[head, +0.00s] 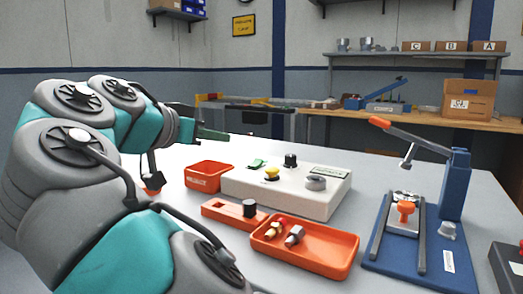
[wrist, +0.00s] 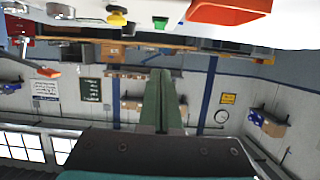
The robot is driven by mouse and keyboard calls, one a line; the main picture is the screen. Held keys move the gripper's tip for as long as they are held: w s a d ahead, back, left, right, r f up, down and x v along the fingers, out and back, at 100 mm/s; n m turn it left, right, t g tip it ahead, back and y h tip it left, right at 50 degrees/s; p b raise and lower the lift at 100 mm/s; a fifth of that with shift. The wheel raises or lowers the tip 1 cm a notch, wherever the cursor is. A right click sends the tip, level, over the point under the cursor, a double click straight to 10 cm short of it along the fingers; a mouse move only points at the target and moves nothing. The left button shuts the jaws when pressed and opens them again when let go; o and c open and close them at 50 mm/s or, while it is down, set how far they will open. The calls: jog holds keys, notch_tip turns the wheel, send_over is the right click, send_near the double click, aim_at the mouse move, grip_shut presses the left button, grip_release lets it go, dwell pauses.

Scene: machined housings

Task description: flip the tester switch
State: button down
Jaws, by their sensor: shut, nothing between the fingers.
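The tester is a white box (head: 285,196) on the grey table in the head view. A black knob (head: 290,160) and a silver round knob (head: 316,182) are farther right. My gripper (head: 214,135) is shut and empty, raised behind and left of the tester, apart from it. In the wrist view, which is upside down, its green fingers (wrist: 160,73) are together. A green part (wrist: 160,22), probably the switch, and the yellow button (wrist: 117,16) show at the top edge.
An orange-red bin (head: 208,177) stands left of the tester. An orange block with a black knob (head: 234,213) and an orange tray (head: 305,249) of small parts lie in front. A blue lever press (head: 420,240) stands at right. Room above the tester is clear.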

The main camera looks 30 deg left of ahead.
jog(key=shift+w, duration=0.15)
send_over(251, 165)
jog(key=s, duration=0.2)
jog(key=f, duration=0.3)
jog(key=shift+w+f+b, duration=0.1)
jog(key=shift+w+b, duration=0.1)
jog(key=shift+b, duration=0.1)
jog(key=shift+w+f, duration=0.4)
jog(key=shift+f, duration=0.45)
jog(key=shift+w+f, duration=0.4)
jog(key=shift+f, duration=0.45)
jog(key=shift+w+a+g, duration=0.1)
jog(key=shift+g, duration=0.2)
jog(key=shift+w+f, duration=0.1)
jog(key=shift+f+g, duration=0.15)
jog(key=shift+g, duration=0.15)
